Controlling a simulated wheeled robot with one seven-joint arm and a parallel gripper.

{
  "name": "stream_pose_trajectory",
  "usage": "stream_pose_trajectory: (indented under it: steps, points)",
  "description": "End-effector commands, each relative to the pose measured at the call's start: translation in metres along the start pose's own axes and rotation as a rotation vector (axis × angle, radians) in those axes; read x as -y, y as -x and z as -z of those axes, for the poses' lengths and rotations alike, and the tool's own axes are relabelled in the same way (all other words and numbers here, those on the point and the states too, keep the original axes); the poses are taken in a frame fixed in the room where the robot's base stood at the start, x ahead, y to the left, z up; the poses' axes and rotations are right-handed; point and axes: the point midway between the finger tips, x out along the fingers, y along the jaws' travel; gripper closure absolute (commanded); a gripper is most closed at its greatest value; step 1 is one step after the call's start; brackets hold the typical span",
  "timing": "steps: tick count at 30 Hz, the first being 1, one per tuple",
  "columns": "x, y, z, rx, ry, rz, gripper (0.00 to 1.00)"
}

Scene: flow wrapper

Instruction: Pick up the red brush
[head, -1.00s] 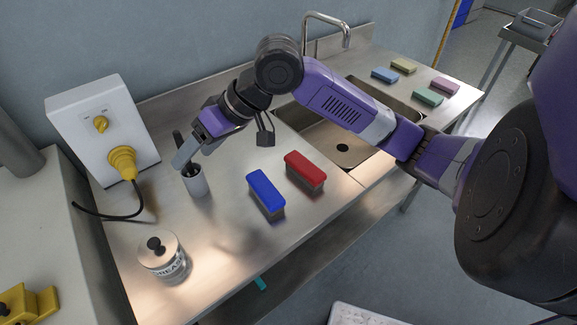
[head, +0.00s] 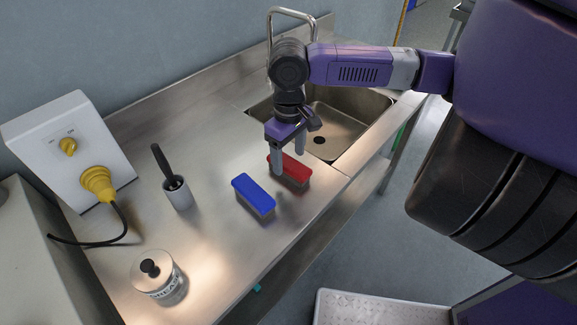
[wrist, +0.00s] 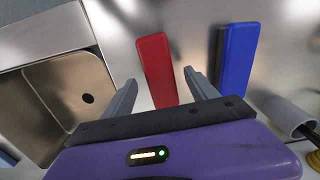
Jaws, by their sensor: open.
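The red brush (head: 292,171) lies on the steel counter beside the sink, partly hidden behind my gripper in the head view. My gripper (head: 289,165) points down over it with its fingers apart and empty. In the wrist view the red brush (wrist: 157,68) lies between the two fingers of my gripper (wrist: 159,86), with its near end reaching in toward the palm. Its height below the fingertips is hard to tell.
A blue brush (head: 254,195) lies close to the left of the red one. The sink basin (head: 345,115) with a tap (head: 292,14) is behind. A cup with a black-handled tool (head: 177,193) and a lidded jar (head: 159,277) stand at left. The front counter is clear.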

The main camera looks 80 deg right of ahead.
Motion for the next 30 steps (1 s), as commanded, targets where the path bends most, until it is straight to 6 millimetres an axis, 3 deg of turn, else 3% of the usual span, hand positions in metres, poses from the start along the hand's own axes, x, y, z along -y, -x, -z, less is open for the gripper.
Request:
stream_pose_trajectory:
  steps: [6, 14, 25, 30]
  points:
    - [0.000, -0.025, -0.001, 0.000, 0.001, 0.001, 0.33]
    - [0.000, -0.029, 0.000, -0.001, 0.001, 0.001, 0.33]
    - [0.000, -0.029, 0.000, -0.001, 0.001, 0.001, 1.00]
    - [0.000, -0.028, 0.000, -0.002, 0.001, 0.001, 1.00]
